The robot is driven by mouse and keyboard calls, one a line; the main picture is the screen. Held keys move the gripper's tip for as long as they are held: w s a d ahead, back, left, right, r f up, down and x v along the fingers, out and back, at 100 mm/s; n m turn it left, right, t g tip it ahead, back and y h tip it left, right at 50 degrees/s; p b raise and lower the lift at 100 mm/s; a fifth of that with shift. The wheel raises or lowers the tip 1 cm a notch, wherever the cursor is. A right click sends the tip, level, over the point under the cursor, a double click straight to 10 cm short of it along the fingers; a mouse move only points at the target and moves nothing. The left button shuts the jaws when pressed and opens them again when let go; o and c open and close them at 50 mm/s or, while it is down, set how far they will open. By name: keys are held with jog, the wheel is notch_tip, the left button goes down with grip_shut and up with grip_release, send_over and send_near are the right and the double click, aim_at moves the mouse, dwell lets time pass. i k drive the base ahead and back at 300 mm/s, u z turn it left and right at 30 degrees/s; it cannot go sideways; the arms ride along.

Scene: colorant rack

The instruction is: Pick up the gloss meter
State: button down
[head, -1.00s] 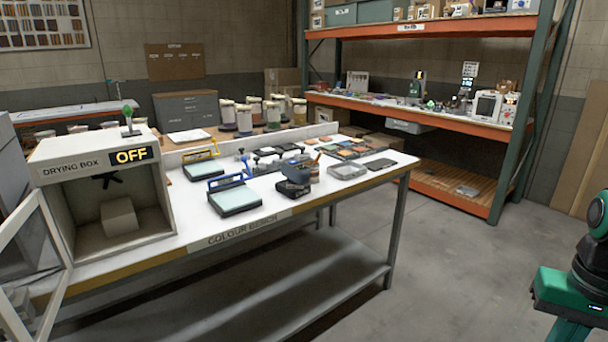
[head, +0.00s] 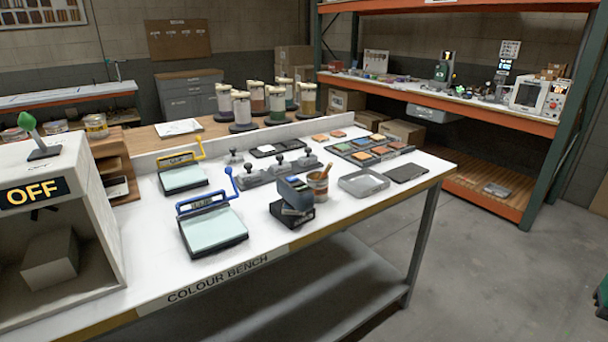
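A blue and dark grey handheld device (head: 293,196) sits on a dark base near the front edge of the white colour bench (head: 330,218). It may be the gloss meter, but no readable label confirms this. A small grey item (head: 497,190) lies on the lower wooden shelf at the right; I cannot tell what it is. My gripper is not in view.
A brown pot (head: 318,186) stands right beside the device. A clear tray (head: 363,183) and a dark flat pad (head: 405,172) lie to its right. The floor (head: 465,270) right of the bench is clear.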

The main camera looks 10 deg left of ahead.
aim_at(298, 195)
jog(key=u, duration=0.35)
jog(key=i, duration=0.9)
jog(key=u, duration=0.55)
